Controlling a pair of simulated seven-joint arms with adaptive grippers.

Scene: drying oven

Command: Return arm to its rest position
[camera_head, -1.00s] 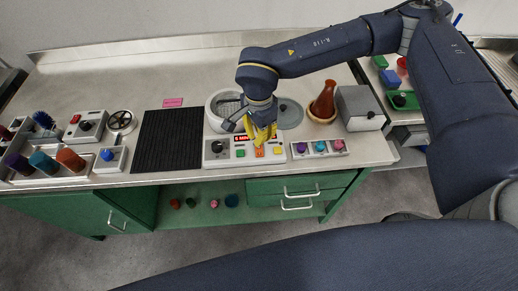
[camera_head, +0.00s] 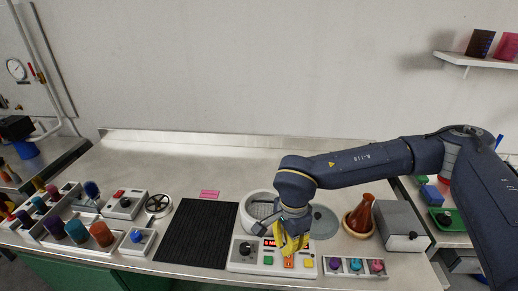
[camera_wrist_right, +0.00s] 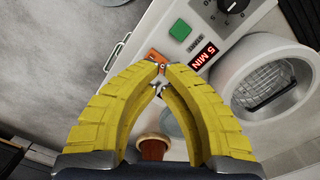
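My right gripper (camera_head: 290,246) has yellow fingers and hangs over the front control panel of the drying oven (camera_head: 243,267). In the right wrist view the fingertips (camera_wrist_right: 161,72) are close together with nothing seen between them, right by the orange button (camera_wrist_right: 157,58). Whether they touch it I cannot tell. The panel also has a green button (camera_wrist_right: 180,30), a dark knob (camera_wrist_right: 233,5) and a display (camera_wrist_right: 203,55) reading "5 MIN". The round chamber (camera_wrist_right: 268,75) holds a wire basket, and its grey lid (camera_head: 325,221) lies to the right. My left gripper is out of view.
A red-brown flask (camera_head: 362,212) stands on a ring right of the oven, beside a grey box (camera_head: 401,227). A rack of small coloured caps (camera_head: 355,267) is in front. Left are a black ribbed mat (camera_head: 197,235) and racks of bottles.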

